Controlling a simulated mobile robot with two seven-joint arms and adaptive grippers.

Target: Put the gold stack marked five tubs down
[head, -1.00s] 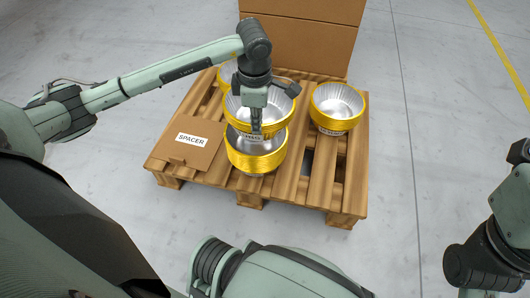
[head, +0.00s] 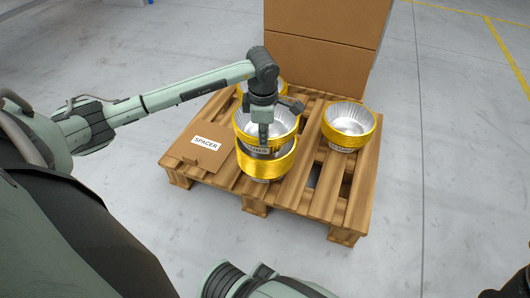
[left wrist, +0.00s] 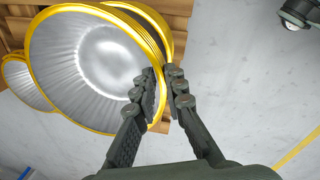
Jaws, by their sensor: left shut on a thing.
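My left gripper (head: 263,143) is shut on the near rim of a gold-banded stack of silver tubs (head: 281,117). In the left wrist view, the fingers (left wrist: 162,88) pinch the rim of this stack (left wrist: 85,60), one inside and one outside. Its front label is partly covered and I cannot read the number. A second gold stack (head: 267,168) is just below and in front of it, above the wooden pallet (head: 310,203). I cannot tell whether the two touch.
Another gold stack (head: 348,127) stands on the pallet's right side, and one more (head: 278,86) is partly hidden behind the held stack. A cardboard spacer (head: 204,149) lies at the left. Tall cardboard boxes (head: 318,68) stand behind. Bare slats show at the front right.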

